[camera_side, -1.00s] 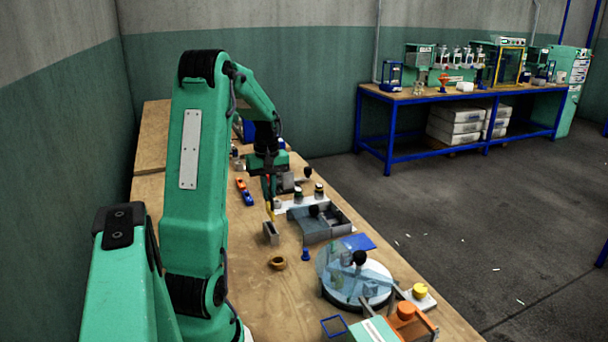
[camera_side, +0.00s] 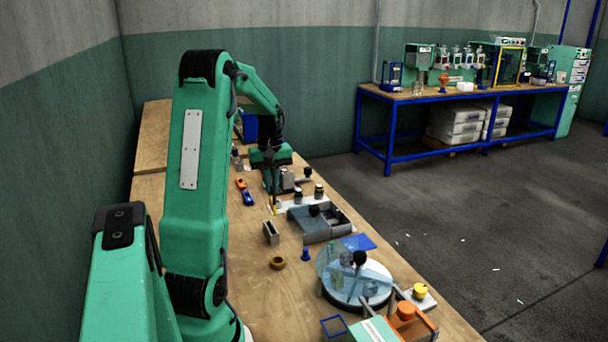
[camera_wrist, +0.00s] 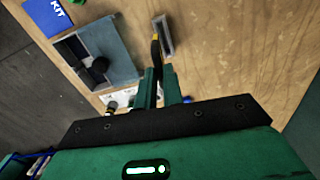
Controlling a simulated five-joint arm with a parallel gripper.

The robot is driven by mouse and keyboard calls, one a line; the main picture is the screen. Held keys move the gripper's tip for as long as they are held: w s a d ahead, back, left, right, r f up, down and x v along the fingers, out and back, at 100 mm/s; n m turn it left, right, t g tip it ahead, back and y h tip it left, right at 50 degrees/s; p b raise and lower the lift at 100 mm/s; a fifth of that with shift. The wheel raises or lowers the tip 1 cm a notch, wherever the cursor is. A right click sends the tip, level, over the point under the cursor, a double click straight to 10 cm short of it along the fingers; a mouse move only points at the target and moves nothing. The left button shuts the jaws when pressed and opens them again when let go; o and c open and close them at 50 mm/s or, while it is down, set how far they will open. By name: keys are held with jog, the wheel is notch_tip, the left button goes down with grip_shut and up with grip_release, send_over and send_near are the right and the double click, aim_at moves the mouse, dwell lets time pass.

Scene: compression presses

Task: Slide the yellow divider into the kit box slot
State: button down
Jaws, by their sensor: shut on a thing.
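My gripper (camera_side: 271,186) is shut on the yellow divider (camera_side: 274,208), which hangs below the fingers as a thin upright strip. In the wrist view the fingers (camera_wrist: 160,82) hold it nearly edge-on, and only a small yellow part (camera_wrist: 155,37) shows. The grey kit box (camera_side: 322,224) lies right of the divider, with open compartments and a dark round knob over it; it also shows in the wrist view (camera_wrist: 122,45). The divider is apart from the box. Its slot cannot be made out.
A narrow grey holder (camera_side: 271,233) stands just in front of the divider. A blue KIT card (camera_side: 358,242), a brown ring (camera_side: 277,263), a blue peg (camera_side: 305,254) and a round clear-covered dish (camera_side: 357,280) lie nearer. Orange and blue pieces (camera_side: 244,192) lie left. Small jars (camera_side: 319,191) stand behind the box.

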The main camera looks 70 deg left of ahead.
jog(key=w+r+m, duration=0.1)
jog(key=w+m, duration=1.6)
jog(key=w, duration=0.2)
jog(key=shift+d+r, duration=0.15)
jog(key=shift+r, duration=0.2)
jog(key=shift+f, duration=0.1)
jog(key=shift+f, duration=2.75)
jog(key=shift+f, duration=2.3)
jog(key=c, duration=1.5)
grip_release()
jog(key=shift+o, duration=0.2)
